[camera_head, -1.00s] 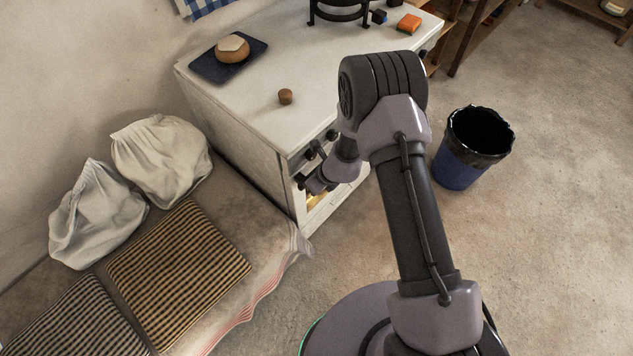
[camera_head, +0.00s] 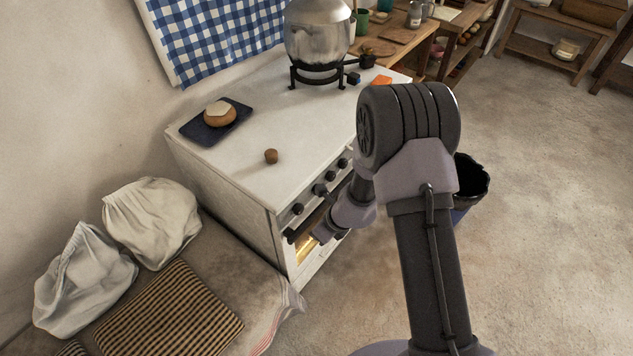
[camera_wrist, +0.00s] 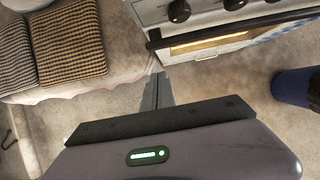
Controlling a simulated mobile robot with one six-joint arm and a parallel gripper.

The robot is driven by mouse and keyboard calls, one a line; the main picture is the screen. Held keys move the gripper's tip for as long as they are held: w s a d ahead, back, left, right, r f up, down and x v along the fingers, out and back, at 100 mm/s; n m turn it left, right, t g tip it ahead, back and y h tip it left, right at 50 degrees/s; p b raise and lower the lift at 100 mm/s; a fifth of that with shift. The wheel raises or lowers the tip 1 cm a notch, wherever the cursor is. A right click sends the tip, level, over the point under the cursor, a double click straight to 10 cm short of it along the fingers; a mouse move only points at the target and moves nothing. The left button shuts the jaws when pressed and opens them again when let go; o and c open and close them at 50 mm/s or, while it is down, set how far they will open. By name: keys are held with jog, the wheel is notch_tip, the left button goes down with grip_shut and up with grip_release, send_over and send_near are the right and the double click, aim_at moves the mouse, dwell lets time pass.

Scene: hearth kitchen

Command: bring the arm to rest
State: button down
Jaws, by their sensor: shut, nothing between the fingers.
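My arm is folded over in front of the white stove (camera_head: 262,140), with the elbow high at the right of the head view. My gripper (camera_wrist: 157,78) shows in the wrist view with its fingers together and nothing between them. It points toward the floor and bench edge, just in front of the stove. In the head view, the wrist hangs by the oven door and the fingertips are hard to make out. The dark oven handle (camera_wrist: 220,29) runs close above the fingers in the wrist view; I cannot tell the exact gap.
A bench with a checked cushion (camera_head: 170,318) and white sacks (camera_head: 152,222) lies left. A blue bin (camera_wrist: 292,86) stands right. Floor is open at right.

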notch_tip(320, 180, up, 16)
jog(key=w+a+n+t+y+b, duration=0.1)
jog(key=n+y+b, duration=0.15)
jog(key=n, duration=0.35)
jog(key=s+d+r+n+b, duration=0.2)
jog(key=s+d+r+n, duration=0.1)
jog(key=s+r+n, duration=0.65)
jog(key=s+d+r+n+t+h+b, duration=0.1)
jog(key=s+d+r+n+h, duration=0.1)
jog(key=s+d, duration=0.3)
jog(key=s+d+r+n+t+h+b, duration=0.1)
jog(key=s+d+r+n+h, duration=0.1)
jog(key=s+d, duration=0.3)
jog(key=s+r+n, duration=0.1)
jog(key=s, duration=0.3)
jog(key=shift+b, duration=0.3)
